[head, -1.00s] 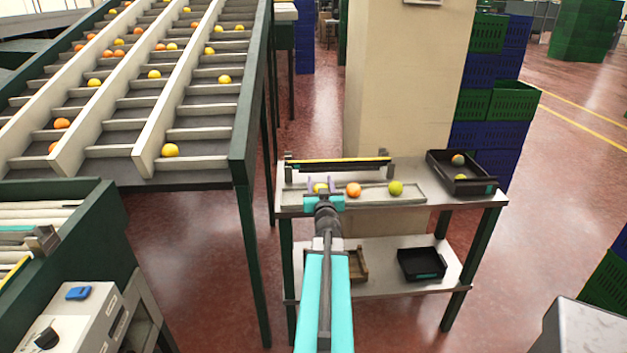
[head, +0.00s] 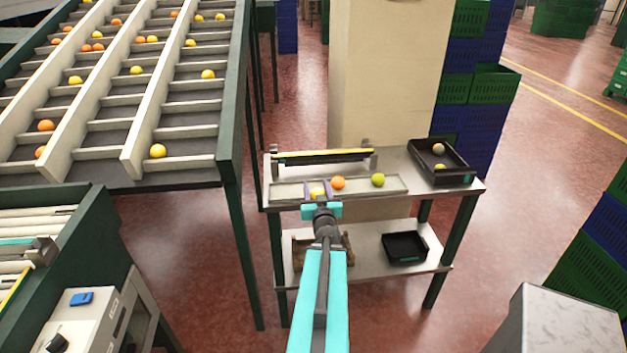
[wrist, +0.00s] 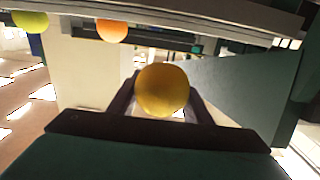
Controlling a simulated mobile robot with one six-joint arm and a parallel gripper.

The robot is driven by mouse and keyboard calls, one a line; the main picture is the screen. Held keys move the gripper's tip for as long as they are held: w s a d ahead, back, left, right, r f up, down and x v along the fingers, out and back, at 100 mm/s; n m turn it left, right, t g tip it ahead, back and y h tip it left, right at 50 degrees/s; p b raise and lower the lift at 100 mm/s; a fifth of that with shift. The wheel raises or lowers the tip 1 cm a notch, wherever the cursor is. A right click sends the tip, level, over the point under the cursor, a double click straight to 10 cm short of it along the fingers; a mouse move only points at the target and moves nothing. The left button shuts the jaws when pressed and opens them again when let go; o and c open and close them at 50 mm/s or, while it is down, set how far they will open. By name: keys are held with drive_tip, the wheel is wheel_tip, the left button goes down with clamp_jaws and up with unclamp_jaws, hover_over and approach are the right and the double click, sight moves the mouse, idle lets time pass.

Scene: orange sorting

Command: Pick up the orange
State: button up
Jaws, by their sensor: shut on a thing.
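My gripper (head: 317,194) is shut on a yellow orange (wrist: 162,90), with one finger on each side of it in the wrist view. In the head view the held yellow orange (head: 317,191) shows partly between the fingers at the near left edge of the shallow grey tray (head: 358,190). In the wrist view it appears clear of the tray. A deeper-coloured orange (head: 338,182) and a green-yellow fruit (head: 378,180) rest in the tray to the right. Both also show at the top of the wrist view, the deeper one (wrist: 112,30) and the green-yellow one (wrist: 30,21).
An empty black box (head: 404,247) and a brown box (head: 302,250) are on the lower shelf. A sloped fruit conveyor (head: 190,120) is left. Stacked crates (head: 480,100) stand behind.

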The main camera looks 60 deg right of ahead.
drive_tip(key=shift+s+a+r+p, duration=0.2)
drive_tip(key=shift+s+a+p, duration=0.25)
drive_tip(key=shift+p, duration=0.85)
drive_tip(key=shift+s+f, duration=0.1)
drive_tip(key=shift+s, duration=0.1)
